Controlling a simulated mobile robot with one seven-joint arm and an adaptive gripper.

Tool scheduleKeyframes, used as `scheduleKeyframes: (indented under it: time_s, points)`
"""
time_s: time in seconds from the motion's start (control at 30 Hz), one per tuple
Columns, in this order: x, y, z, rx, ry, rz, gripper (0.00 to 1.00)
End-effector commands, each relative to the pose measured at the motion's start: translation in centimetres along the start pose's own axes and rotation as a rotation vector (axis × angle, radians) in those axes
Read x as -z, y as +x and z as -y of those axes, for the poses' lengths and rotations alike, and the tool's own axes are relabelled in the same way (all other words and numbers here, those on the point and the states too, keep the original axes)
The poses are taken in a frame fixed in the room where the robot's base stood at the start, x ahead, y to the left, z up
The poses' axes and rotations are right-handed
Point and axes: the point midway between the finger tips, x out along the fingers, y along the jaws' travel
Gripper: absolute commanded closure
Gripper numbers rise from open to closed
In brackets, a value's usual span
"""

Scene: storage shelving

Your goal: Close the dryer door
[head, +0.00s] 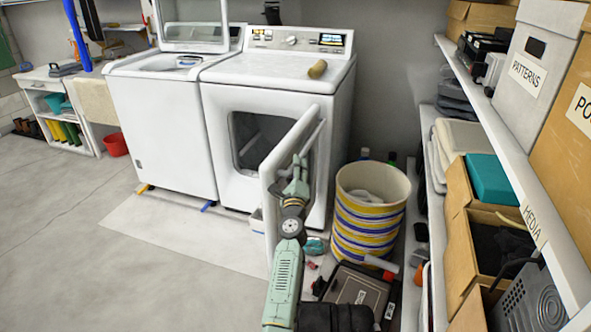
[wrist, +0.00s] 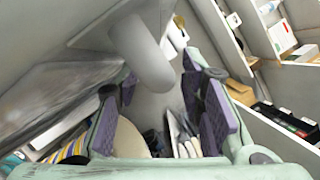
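The dryer (head: 275,75) is the right-hand white machine, and its dark round-cornered opening shows. Its white door (head: 269,205) stands wide open, swung out toward me from the right side of the opening. My gripper (head: 299,163) is at the right, outer face of the door, and my arm partly covers the door. In the wrist view my gripper (wrist: 170,105) has its purple-padded fingers apart. A rounded pale grey bar (wrist: 148,58), perhaps the door handle, reaches toward the gap between them. I cannot tell whether the fingers touch the door.
A striped basket (head: 371,205) stands just right of the door, with a dark case (head: 357,287) and small items on the floor near it. Shelving (head: 505,130) with boxes runs along the right. A washer (head: 160,125) stands left of the dryer. The floor (head: 110,265) at left is clear.

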Motion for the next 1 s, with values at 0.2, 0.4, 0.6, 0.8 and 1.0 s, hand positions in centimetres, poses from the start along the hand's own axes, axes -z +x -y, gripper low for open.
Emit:
scheduleKeyframes:
  time_s: [0.2, 0.4, 0.6, 0.8, 1.0]
  points:
    - [0.1, 1.6, -0.1, -0.001, -0.002, 0.0, 0.65]
    - [0.0, 1.8, 0.0, -0.001, -0.003, 0.0, 0.65]
    - [0.0, 1.8, 0.0, -0.001, -0.002, 0.0, 0.72]
    - [0.0, 1.7, 0.0, -0.001, -0.002, 0.0, 0.85]
    - [0.0, 1.7, 0.0, -0.001, -0.002, 0.0, 0.98]
